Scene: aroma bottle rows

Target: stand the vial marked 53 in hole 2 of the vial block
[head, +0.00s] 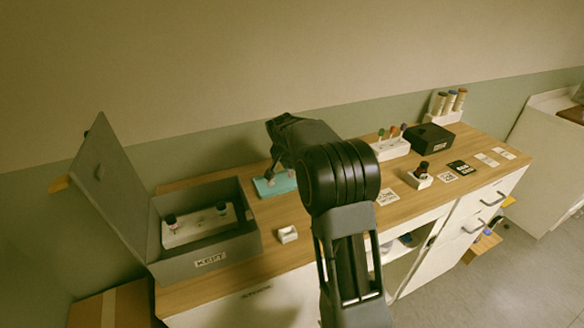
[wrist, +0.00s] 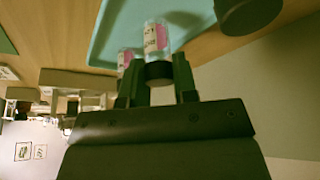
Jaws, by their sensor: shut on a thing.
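My gripper (wrist: 159,80), pointing down over the teal tray in the head view (head: 280,172), is shut on a clear vial (wrist: 155,40) with a black cap and a pink and white label. The label's number is not legible. A second vial (wrist: 125,58) with a pink label shows beside it, partly hidden by a finger. In the head view my arm hides most of the tray and the held vial. A white block (head: 195,229) sits inside the open grey box, with a dark-capped vial (head: 171,222) at its left and another vial (head: 222,208) at its right. Hole numbers are not legible.
The grey box (head: 210,262) is marked KEPT, its lid (head: 103,180) raised at left. The teal tray (head: 264,189) lies beside it. A small white piece (head: 288,234) stands in front. A dropper rack (head: 391,149), black box (head: 431,139) and small holder (head: 417,181) stand right.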

